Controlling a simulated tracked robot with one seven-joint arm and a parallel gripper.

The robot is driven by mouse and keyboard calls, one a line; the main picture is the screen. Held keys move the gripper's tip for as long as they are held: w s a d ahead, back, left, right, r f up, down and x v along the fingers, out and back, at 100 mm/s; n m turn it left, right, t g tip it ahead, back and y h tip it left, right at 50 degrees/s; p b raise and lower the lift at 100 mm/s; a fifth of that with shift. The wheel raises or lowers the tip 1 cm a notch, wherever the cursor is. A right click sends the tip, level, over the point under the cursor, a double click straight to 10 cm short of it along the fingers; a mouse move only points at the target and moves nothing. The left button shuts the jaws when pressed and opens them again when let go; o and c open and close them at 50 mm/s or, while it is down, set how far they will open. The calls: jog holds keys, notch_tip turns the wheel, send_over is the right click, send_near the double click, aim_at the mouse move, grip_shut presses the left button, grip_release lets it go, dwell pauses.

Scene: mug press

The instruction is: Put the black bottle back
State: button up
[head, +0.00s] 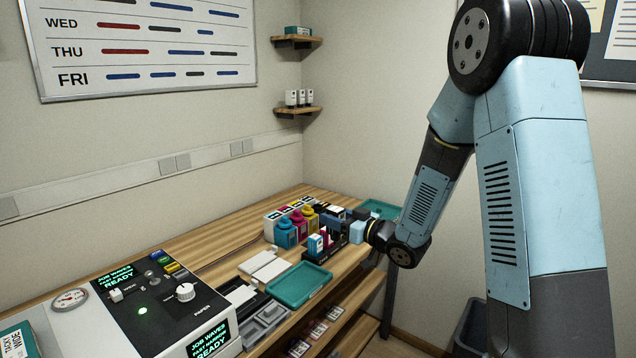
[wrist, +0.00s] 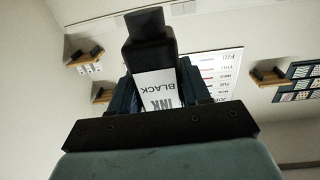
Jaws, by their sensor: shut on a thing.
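The black bottle (wrist: 150,55) fills the middle of the wrist view, with a dark cap and a white label reading INK BLACK. My gripper (wrist: 157,88) is shut on it, a finger on each side of the label. In the head view my gripper (head: 348,226) is low over the far part of the bench, by the ink bottles. The held bottle is hard to make out there among dark shapes, and I cannot tell whether its base touches anything. Cyan (head: 285,233), magenta (head: 299,226) and yellow (head: 309,217) bottles stand in a row just left of my gripper.
A dark rack with small cyan and magenta cartridges (head: 317,244) stands in front of the bottles, close to my gripper. A teal tray (head: 302,284) lies nearer, and another teal tray (head: 381,208) is behind my wrist. The press (head: 150,310) is at the front left.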

jog(key=w+d+f+m+t+h, duration=0.3)
jog(key=d+f+m+h, duration=0.2)
jog(key=d+f, duration=0.4)
jog(key=w+d+f+m+t+h, duration=0.3)
jog(key=d+f+h, duration=0.5)
jog(key=f, duration=0.6)
jog(key=shift+d+f+m+h, duration=0.15)
jog(key=shift+d+m+h, duration=0.15)
jog(key=shift+d+m, duration=0.6)
